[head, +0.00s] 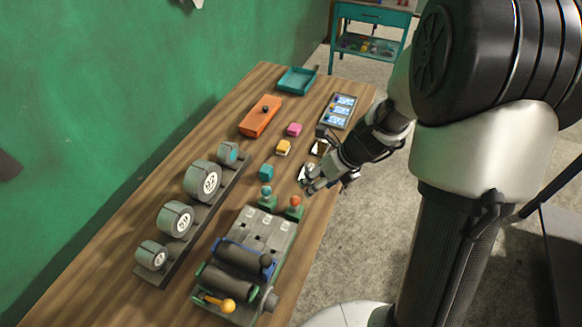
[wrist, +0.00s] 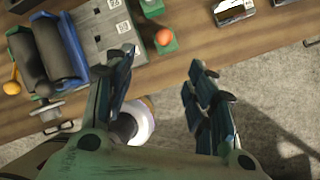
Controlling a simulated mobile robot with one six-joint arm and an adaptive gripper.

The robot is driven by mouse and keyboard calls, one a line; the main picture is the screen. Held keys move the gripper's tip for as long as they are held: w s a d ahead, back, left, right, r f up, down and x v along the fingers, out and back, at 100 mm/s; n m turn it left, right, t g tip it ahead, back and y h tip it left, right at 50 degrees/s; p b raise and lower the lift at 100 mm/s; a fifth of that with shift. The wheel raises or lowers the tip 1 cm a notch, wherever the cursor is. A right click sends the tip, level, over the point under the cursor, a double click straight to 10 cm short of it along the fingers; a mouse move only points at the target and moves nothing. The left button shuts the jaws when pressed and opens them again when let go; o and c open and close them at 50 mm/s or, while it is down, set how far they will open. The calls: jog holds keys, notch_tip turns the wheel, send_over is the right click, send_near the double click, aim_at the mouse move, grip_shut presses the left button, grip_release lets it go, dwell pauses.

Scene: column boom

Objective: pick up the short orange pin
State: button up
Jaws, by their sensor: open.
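The short orange pin (head: 296,201) stands upright in a small green base at the table's right edge. It also shows in the wrist view (wrist: 164,37), seen from above at the top centre. My gripper (head: 312,186) is open and empty, above the table's right edge near the pin. In the wrist view my two fingers (wrist: 164,68) are spread wide, with the pin ahead of the gap between them and touching neither.
A teal pin (head: 266,192) in a green base stands left of the orange one. A grey fixture (head: 262,232) with dark rollers and a yellow-knobbed lever (head: 227,306) lies nearer. A rack of wheels (head: 203,181) lines the left. Beyond the right edge is open floor.

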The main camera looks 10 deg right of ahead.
aim_at(297, 200)
jog(key=b+x, duration=0.5)
jog(key=x, duration=0.7)
jog(key=shift+d+f, duration=0.1)
jog(key=b+x, duration=0.1)
jog(key=x, duration=0.1)
jog(key=b+x, duration=0.2)
jog(key=x, duration=0.1)
jog(key=shift+w+d+f, duration=0.15)
jog(key=shift+w+f, duration=0.15)
jog(key=shift+w, duration=0.05)
jog(key=shift+r, duration=0.15)
jog(key=shift+c, duration=0.3)
jog(key=c, duration=1.1)
jog(key=shift+c, duration=0.2)
notch_tip(297, 200, up, 20)
jog(key=p, duration=1)
